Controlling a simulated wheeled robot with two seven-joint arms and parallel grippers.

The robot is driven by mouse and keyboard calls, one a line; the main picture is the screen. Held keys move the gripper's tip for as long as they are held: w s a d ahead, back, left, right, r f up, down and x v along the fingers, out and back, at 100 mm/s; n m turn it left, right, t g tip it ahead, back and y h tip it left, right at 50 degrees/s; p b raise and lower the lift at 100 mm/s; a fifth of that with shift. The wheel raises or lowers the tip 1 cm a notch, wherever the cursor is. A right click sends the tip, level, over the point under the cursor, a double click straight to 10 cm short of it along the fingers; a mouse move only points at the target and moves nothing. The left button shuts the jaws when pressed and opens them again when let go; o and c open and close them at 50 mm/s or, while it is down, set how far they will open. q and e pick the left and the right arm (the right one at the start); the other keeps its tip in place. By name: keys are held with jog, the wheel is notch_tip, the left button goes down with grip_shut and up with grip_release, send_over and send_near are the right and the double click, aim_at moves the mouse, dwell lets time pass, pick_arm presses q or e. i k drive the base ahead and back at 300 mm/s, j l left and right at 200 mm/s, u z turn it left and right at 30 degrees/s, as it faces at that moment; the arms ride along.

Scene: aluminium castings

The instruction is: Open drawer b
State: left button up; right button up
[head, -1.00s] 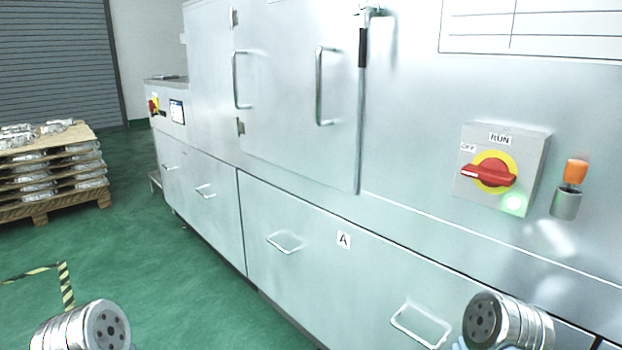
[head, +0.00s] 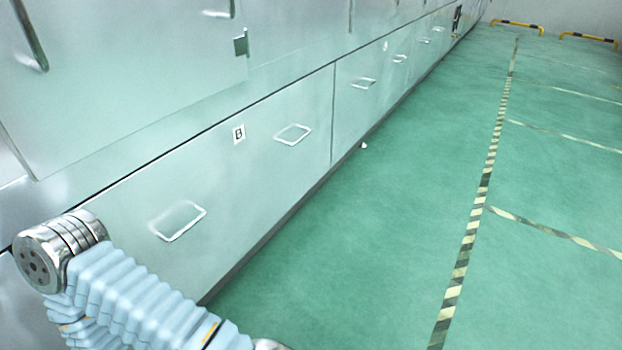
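Drawer B (head: 250,170) is a wide pale metal front low on the machine, with a small "B" label (head: 239,133) near its top edge. It looks flush with the fronts beside it, so it appears shut. It has two loop handles, a nearer one (head: 178,221) and a farther one (head: 293,134). Part of an arm of mine, with a metal joint and light-blue ribbed sleeve, covers the lower left and hides the drawer's near lower part. Neither gripper is in view.
More drawer fronts with handles (head: 363,84) run along the machine into the distance. A cabinet door (head: 110,80) is above drawer B. Yellow-black barriers (head: 517,26) stand far back.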

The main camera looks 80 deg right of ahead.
aim_at(189, 215)
jog(key=z, duration=2.45)
